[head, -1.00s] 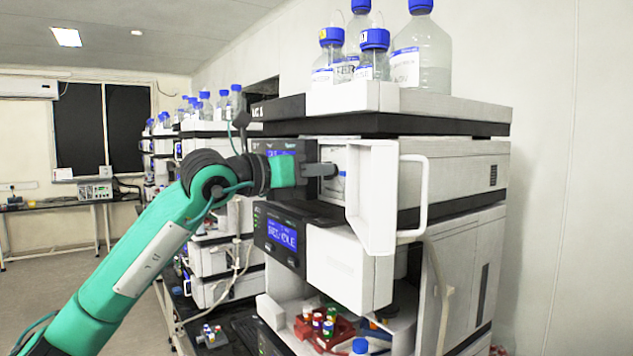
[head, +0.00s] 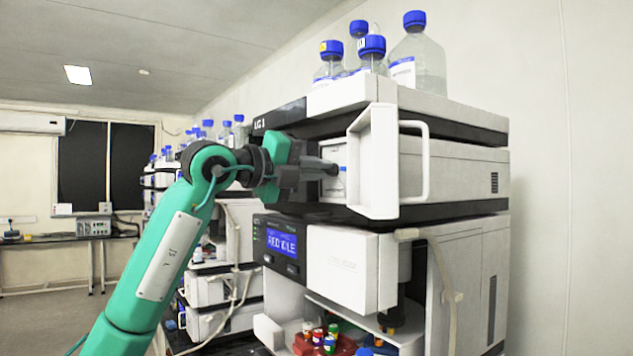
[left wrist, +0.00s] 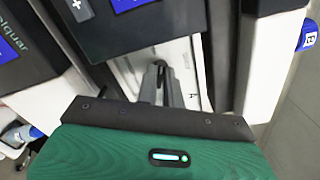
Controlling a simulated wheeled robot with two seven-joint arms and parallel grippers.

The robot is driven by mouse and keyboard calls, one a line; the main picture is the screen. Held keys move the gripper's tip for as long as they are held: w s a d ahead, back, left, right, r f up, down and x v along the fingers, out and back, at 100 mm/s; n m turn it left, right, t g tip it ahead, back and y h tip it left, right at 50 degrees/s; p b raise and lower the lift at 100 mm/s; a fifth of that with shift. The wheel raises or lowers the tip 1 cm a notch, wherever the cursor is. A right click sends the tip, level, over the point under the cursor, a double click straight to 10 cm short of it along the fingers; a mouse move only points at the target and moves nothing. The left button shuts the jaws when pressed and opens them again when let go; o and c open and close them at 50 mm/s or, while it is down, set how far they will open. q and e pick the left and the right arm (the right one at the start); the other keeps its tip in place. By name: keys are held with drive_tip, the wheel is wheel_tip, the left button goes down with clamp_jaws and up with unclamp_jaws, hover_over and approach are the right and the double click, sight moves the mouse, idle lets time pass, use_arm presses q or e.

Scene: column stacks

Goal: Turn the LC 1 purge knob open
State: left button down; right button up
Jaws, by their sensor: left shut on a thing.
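The LC 1 stack (head: 455,178) stands at the right in the head view, with its white front door (head: 375,160) swung open at pump level. My left gripper (head: 328,168) reaches in from the left, its fingertips at the pale panel (head: 340,157) beside the open door. Its fingers are shut on the purge knob, which they largely hide. In the left wrist view the closed fingers (left wrist: 161,82) point at the same white panel (left wrist: 140,66). How far the knob is turned cannot be told. My right gripper is not in view.
Blue-capped bottles (head: 416,60) stand on top of the stack. The open door's handle frame (head: 425,165) juts out right of my gripper. Below is a module with a lit blue display (head: 282,241) and a tray of coloured vials (head: 318,340). More stacks stand behind at the left.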

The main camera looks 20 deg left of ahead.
use_arm(q)
drive_tip(key=n+b, duration=0.1)
drive_tip(key=n, duration=0.2)
drive_tip(key=shift+f+b, duration=0.1)
drive_tip(key=shift+b, duration=0.25)
drive_tip(key=shift+n+b, duration=0.5)
drive_tip(key=shift+n, duration=0.8)
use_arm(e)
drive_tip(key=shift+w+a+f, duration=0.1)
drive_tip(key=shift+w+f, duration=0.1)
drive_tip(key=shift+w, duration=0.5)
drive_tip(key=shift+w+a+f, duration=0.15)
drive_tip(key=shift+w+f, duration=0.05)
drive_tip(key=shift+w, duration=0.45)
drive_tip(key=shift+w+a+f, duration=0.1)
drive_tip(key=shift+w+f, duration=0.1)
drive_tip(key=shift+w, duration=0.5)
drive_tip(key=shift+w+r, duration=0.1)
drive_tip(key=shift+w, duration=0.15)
use_arm(q)
drive_tip(key=c, duration=1.6)
unclamp_jaws()
drive_tip(key=shift+o, duration=0.3)
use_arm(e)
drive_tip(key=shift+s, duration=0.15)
use_arm(q)
drive_tip(key=shift+a, duration=0.1)
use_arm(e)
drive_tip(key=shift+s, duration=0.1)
